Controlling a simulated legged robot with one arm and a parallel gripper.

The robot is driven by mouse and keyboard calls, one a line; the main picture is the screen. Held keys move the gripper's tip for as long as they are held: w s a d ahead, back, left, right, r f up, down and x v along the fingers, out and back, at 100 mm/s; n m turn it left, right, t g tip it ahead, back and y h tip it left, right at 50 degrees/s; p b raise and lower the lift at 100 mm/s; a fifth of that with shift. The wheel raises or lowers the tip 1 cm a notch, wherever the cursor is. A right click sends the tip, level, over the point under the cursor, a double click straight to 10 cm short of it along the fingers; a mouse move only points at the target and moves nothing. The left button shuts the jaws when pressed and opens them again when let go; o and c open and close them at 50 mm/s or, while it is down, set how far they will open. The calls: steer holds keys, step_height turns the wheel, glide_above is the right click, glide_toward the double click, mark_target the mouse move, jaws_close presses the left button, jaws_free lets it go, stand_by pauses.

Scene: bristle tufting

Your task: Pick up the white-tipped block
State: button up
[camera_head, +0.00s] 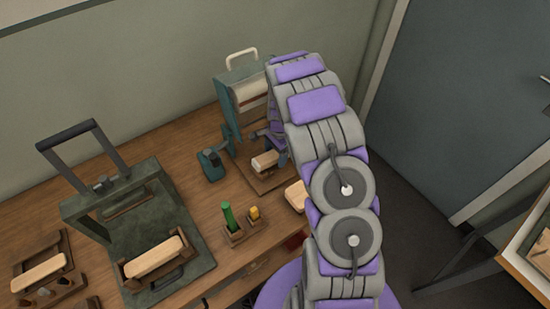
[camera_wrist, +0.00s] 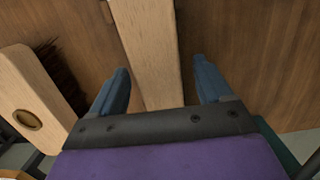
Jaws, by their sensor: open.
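A short wooden block (camera_head: 265,161) with a whitish left end lies on a small wooden board in the head view. My gripper (camera_head: 268,136) is just behind it, partly hidden by my arm. In the wrist view my gripper (camera_wrist: 162,85) is open, with one blue finger on each side of a long pale wooden block (camera_wrist: 148,45). Gaps show between both fingers and that block. Its near end is hidden by the gripper body and no white tip shows, so I cannot tell for certain that it is the same block.
In the wrist view a pale block with dark bristles and a hole (camera_wrist: 25,95) lies at left. In the head view a teal machine (camera_head: 243,95) stands behind, a dark green press (camera_head: 150,225) at left, and a green stick (camera_head: 229,216) in a holder in front.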

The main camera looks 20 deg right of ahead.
mark_target(275, 154)
steer(key=shift+a+f, duration=0.1)
steer(key=shift+f, duration=0.2)
steer(key=c, duration=1.3)
steer(key=shift+o, duration=0.2)
step_height(275, 154, up, 10)
steer(key=shift+f+p, duration=0.15)
steer(key=shift+p, duration=1.1)
steer(key=shift+h, duration=0.7)
steer(key=shift+s+d+f, duration=0.1)
steer(key=shift+d+f, duration=0.1)
steer(key=shift+f, duration=0.75)
steer(key=shift+d+f, duration=0.25)
steer(key=shift+f, duration=0.7)
steer(key=shift+s+d+f, duration=0.1)
steer(key=shift+d+f, duration=0.1)
steer(key=shift+f, duration=0.75)
